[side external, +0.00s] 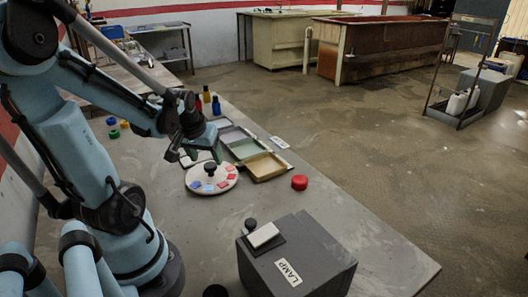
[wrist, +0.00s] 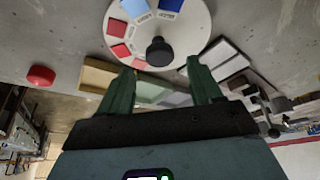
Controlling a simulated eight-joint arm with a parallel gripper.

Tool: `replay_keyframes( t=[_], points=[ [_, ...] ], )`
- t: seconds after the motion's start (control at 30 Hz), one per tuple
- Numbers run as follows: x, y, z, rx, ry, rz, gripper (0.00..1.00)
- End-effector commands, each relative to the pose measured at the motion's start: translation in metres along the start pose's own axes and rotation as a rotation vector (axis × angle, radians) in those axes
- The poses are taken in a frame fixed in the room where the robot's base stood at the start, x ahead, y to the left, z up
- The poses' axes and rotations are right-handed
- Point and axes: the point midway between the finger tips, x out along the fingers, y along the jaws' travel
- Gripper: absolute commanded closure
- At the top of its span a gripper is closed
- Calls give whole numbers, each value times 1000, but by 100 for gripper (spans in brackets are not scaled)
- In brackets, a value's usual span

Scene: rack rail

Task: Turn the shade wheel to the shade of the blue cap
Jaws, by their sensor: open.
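The shade wheel (side external: 228,184) is a round white disc on the table with blue and red-to-pink patches along its rim and a dark knob (side external: 210,167) at its centre. In the wrist view the wheel (wrist: 190,35) fills the top middle, with its knob (wrist: 159,50) between my fingertips in the picture. My gripper (side external: 194,154) is open and empty, near and above the wheel; its fingers (wrist: 160,70) look apart from the knob. A small blue cap (side external: 111,121) lies on the table at the far left, beside yellow and green ones.
A red cap (side external: 299,182) lies right of the wheel. Coloured trays (side external: 262,166) stand behind it, and small bottles (side external: 206,95) further back. A dark box labelled LAMP (side external: 300,262) stands at the front. The table between wheel and box is mostly clear.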

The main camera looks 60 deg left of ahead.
Motion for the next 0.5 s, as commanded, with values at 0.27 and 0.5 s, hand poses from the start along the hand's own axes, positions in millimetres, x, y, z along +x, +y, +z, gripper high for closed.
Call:
replay_keyframes(
  t=[0.27,0.5],
  points=[
    [23,0,0,0,0,0,36],
    [33,0,0,0,0,0,36]
  ],
)
